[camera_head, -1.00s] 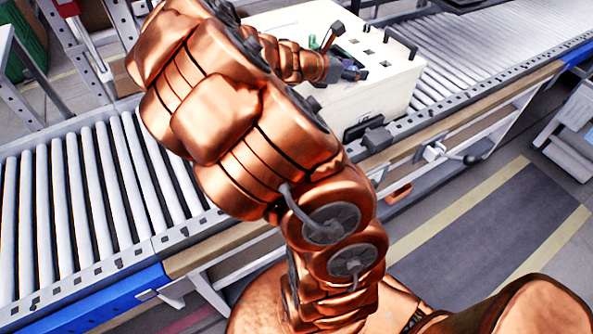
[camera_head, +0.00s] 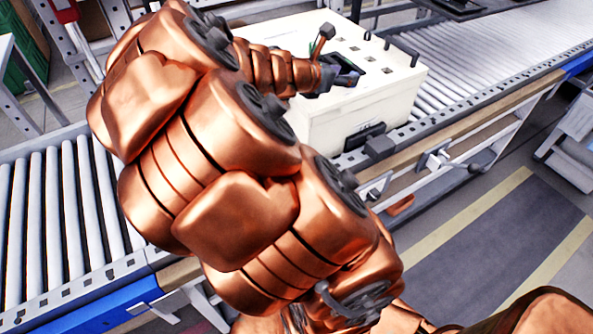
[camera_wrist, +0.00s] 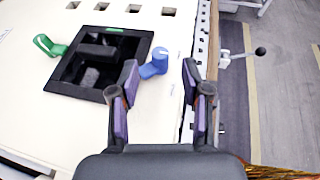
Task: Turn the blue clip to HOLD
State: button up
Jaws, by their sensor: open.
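The blue clip (camera_wrist: 154,64) shows in the wrist view on the cream box top, at the right side of a black recessed tray (camera_wrist: 146,37). Its round end is at the upper right and its arm slants down to the left. My gripper (camera_wrist: 159,72) is open, with one finger to each side of the clip. The left fingertip lies close to the clip's left end; I cannot tell if they touch. A green clip (camera_wrist: 49,45) sits at the tray's left side. In the head view my gripper (camera_head: 345,76) is over the box, and the blue clip is hard to make out.
The cream box (camera_head: 378,106) stands on a roller conveyor (camera_head: 66,205). Its top has several small square slots, and a dark latch (camera_head: 362,138) is on its front. A lever with a dark knob (camera_wrist: 260,51) sticks out from the conveyor's side rail.

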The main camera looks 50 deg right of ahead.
jog(key=a, duration=0.1)
jog(key=a+r, duration=0.1)
jog(key=a, duration=0.1)
jog(key=shift+s+r+m, duration=0.1)
jog(key=shift+s+m, duration=0.05)
jog(key=shift+m, duration=0.15)
jog(key=s+a+f+m+y+p, duration=0.1)
jog(key=s+a+m+y, duration=0.2)
jog(key=a, duration=0.4)
jog(key=s+a+f+m+y+p, duration=0.2)
jog(key=s+a+m+y, duration=0.1)
jog(key=a+m, duration=0.3)
jog(key=s+a+f+m+y+p, duration=0.1)
jog(key=s+a+m+y+p, duration=0.1)
jog(key=a, duration=0.8)
jog(key=shift+s+f+m+g+y, duration=0.35)
jog(key=shift+s+m+y, duration=0.7)
jog(key=shift+m, duration=0.55)
jog(key=shift+s+a, duration=0.1)
jog(key=shift+s, duration=0.05)
